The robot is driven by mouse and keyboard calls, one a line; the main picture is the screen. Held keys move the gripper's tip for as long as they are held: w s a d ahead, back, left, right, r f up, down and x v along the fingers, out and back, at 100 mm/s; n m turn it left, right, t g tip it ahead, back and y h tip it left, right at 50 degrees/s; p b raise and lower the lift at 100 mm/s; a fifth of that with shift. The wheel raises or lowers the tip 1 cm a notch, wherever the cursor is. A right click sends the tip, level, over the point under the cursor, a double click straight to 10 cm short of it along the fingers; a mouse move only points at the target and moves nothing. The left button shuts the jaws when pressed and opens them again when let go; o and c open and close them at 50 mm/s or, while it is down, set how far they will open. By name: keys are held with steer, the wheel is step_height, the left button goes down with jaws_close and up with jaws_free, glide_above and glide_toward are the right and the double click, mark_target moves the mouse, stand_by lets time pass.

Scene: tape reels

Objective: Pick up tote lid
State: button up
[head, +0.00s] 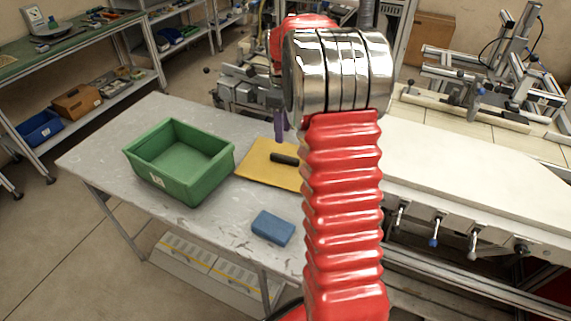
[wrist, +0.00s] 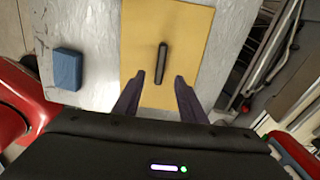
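The tote lid (head: 263,168) is a flat yellow panel with a black bar handle (head: 284,159), lying on the grey table. My arm hides its right part in the head view. In the wrist view the lid (wrist: 190,35) lies ahead, its dark handle (wrist: 161,62) upright in the picture. My gripper (wrist: 157,84) is open, its two purple fingers apart with the lower end of the handle between them in the picture. I cannot tell its height above the lid. In the head view only a purple finger (head: 280,125) shows beside my arm.
An empty green tote (head: 168,178) stands on the grey table (head: 95,160), left of the lid. A blue block (head: 272,228) lies near the front edge, and also shows in the wrist view (wrist: 67,69). A white worktop (head: 460,175) with clamps adjoins at right.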

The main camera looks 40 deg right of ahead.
glide_above(284, 156)
steer(key=shift+a+f, duration=0.15)
steer(key=shift+f, duration=2.45)
steer(key=shift+d+f, duration=0.2)
steer(key=shift+f, duration=2.45)
steer(key=shift+c, duration=0.3)
jaws_close()
